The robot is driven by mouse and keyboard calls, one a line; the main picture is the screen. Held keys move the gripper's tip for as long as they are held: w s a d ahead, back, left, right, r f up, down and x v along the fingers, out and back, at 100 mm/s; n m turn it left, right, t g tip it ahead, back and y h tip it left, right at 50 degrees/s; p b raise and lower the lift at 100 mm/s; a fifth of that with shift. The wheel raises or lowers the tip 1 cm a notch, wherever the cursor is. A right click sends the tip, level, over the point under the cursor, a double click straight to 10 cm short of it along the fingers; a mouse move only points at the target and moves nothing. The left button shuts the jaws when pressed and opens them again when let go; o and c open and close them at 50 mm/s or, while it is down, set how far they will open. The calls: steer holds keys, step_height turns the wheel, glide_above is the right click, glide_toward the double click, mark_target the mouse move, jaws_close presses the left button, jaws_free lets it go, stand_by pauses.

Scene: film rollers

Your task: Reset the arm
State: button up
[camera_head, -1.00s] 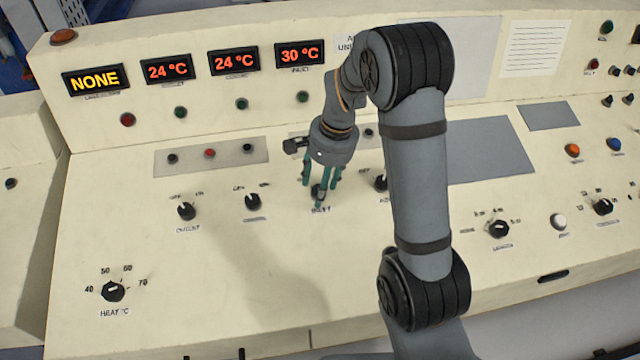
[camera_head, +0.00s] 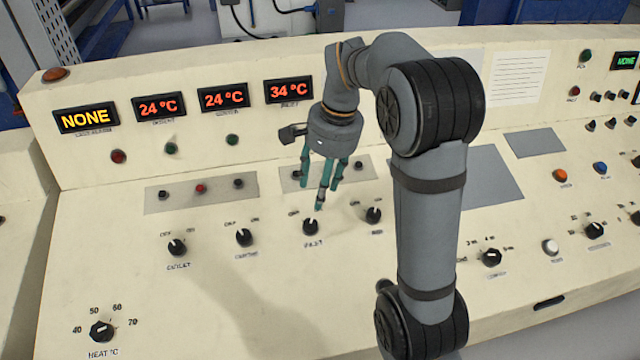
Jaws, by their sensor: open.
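My gripper (camera_head: 322,195) has teal fingers that point down at the cream control panel (camera_head: 200,290). It is open and empty. Its fingertips are just above the black inlet knob (camera_head: 310,226), and a small gap seems to show between them. The knob's white mark points up. My arm reaches in from the lower right and hides part of the panel behind it.
A heat knob (camera_head: 102,331) is at lower left. The displays read NONE (camera_head: 86,119), 24 °C (camera_head: 158,107), 24 °C (camera_head: 223,98) and 34 °C (camera_head: 289,90).

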mark_target(311, 223)
stand_by(0.4)
steer(key=f, duration=0.4)
steer(key=a+f, duration=0.1)
steer(key=f, duration=0.3)
steer(key=a+f, duration=0.1)
steer(key=f, duration=0.3)
steer(key=shift+w, duration=0.25)
steer(key=shift+r, duration=0.1)
